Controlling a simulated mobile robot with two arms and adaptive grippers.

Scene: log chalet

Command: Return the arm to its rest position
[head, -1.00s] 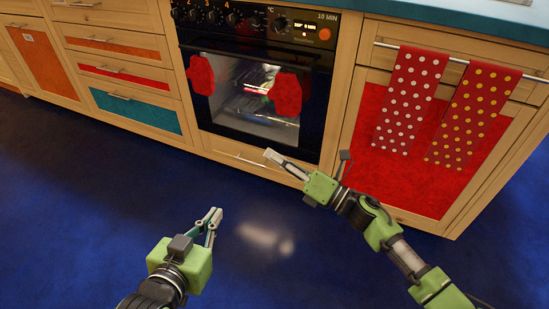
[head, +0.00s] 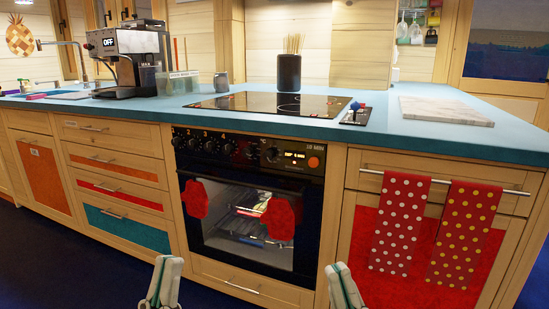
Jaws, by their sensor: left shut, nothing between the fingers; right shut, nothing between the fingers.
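My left gripper (head: 163,282) shows at the bottom edge of the head view, left of centre, with its fingers pointing up and closed together. My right gripper (head: 343,287) shows at the bottom edge, right of centre, also closed and empty. Only the fingers show; the rest of both arms is below the frame.
The closed oven (head: 250,215) has two red mitts on its door. Dotted towels (head: 400,225) hang on a rail at the right. The teal counter (head: 440,145) carries a coffee machine (head: 130,60), a cooktop (head: 270,103) and a marble board (head: 440,110). Blue floor (head: 50,255) lies clear at the left.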

